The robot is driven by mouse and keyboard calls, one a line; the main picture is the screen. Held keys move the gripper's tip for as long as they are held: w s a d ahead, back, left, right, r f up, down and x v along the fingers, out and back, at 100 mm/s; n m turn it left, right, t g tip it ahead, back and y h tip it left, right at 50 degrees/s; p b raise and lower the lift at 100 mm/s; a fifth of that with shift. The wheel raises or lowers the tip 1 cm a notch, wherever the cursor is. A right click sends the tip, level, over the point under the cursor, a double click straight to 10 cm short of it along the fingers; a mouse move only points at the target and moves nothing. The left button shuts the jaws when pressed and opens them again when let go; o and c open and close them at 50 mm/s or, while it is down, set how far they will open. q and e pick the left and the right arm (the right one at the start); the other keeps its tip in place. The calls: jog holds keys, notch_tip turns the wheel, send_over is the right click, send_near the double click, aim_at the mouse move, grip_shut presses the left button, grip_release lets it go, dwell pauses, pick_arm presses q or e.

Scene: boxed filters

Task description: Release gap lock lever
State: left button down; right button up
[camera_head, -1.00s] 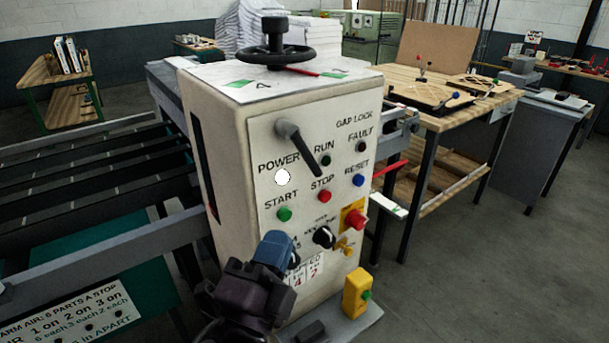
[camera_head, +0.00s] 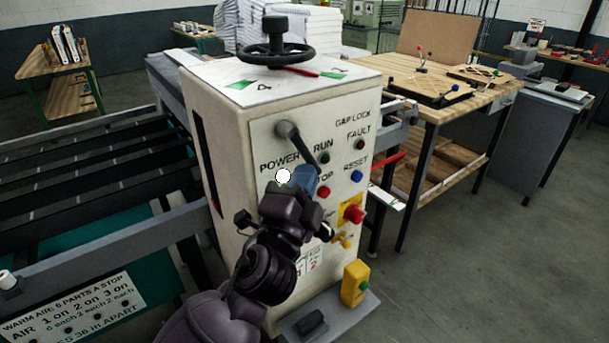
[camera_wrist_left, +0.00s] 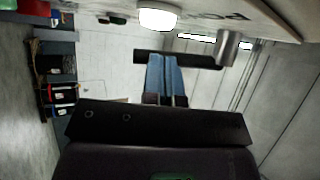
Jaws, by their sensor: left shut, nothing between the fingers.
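The gap lock lever (camera_head: 301,143) is a dark bar on the upper front of the cream machine panel. In the left wrist view the shut blue fingers (camera_wrist_left: 166,75) point at the dark lever bar (camera_wrist_left: 190,59), whose metal hub is at the right. I cannot tell whether they touch it. The lever's lower tip is partly hidden by the fingers.
The white power light (camera_head: 283,176), red stop button (camera_head: 323,192), blue reset button (camera_head: 356,176) and red emergency button (camera_head: 353,213) are close around the gripper. A black handwheel (camera_head: 276,52) tops the machine. A wooden workbench (camera_head: 440,105) stands right.

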pick_arm(q)
jog(key=shift+d, duration=0.1)
pick_arm(e)
jog(key=shift+w+a+r, duration=0.1)
jog(key=shift+w+r, duration=0.05)
jog(key=shift+w, duration=0.15)
pick_arm(q)
jog(key=shift+w+d+r, duration=0.15)
jog(key=shift+w+d, duration=0.35)
jog(key=shift+d, duration=0.15)
pick_arm(e)
jog(key=shift+r, duration=0.1)
jog(key=shift+s, duration=0.15)
